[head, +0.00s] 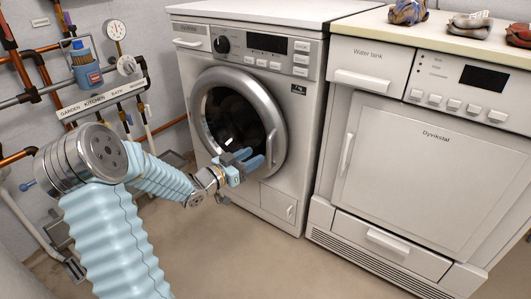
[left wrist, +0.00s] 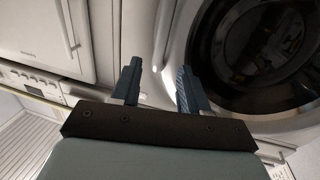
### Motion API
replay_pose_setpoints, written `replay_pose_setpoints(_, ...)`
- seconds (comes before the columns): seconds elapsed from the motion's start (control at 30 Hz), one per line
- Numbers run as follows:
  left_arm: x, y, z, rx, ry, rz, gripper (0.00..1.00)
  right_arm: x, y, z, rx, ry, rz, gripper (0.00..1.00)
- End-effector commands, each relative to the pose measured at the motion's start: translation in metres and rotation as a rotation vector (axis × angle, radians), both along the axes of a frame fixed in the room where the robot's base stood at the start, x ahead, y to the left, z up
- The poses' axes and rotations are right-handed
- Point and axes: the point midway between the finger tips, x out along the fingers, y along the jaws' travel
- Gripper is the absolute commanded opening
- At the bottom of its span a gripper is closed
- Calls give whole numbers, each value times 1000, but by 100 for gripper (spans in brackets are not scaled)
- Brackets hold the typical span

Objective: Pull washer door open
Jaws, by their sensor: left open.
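The washer (head: 306,120) is white, with a round door that has a silver ring (head: 277,108) and dark glass (head: 232,115). The door looks shut. My left gripper (head: 250,160) is in front of the door's lower right part in the head view. The door ring (left wrist: 184,50) passes close to the right finger there, and the dark glass (left wrist: 262,55) lies farther right. Contact cannot be told. My right gripper is not in view.
A white dryer (head: 420,165) stands right of the washer, with crumpled cloths (head: 470,25) on its top. Pipes, gauges and a valve label strip (head: 103,99) are on the left wall. The floor (head: 235,250) before the washer is clear.

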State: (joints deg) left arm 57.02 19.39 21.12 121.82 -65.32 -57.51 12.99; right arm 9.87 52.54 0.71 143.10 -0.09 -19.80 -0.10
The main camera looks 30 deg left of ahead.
Motion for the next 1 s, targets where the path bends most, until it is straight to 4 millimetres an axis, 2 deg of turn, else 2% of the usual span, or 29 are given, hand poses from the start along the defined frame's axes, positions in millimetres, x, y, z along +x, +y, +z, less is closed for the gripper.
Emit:
replay_pose_setpoints(0.1, 25, -8, -1, -1, -2, -3, 44, 0, 0, -5, 0, -1, 0, 100)
replay_pose_setpoints(0.3, 52, -15, -1, -1, 0, -1, 44, 0, 0, -8, 0, -2, -1, 100)
replay_pose_setpoints(0.67, 59, -17, 0, -1, 1, 0, 44, 0, 0, -8, 0, -2, -1, 100)
replay_pose_setpoints(0.7, 59, -17, 0, -1, 1, 0, 43, 0, 0, -8, 0, -2, -1, 100)
replay_pose_setpoints(0.9, 59, -17, -1, -1, 1, 0, 12, 0, 0, -8, 0, -2, -1, 100)
replay_pose_setpoints(1.0, 59, -17, -1, -1, 1, 0, 0, 0, 0, -8, 0, -2, -1, 100)
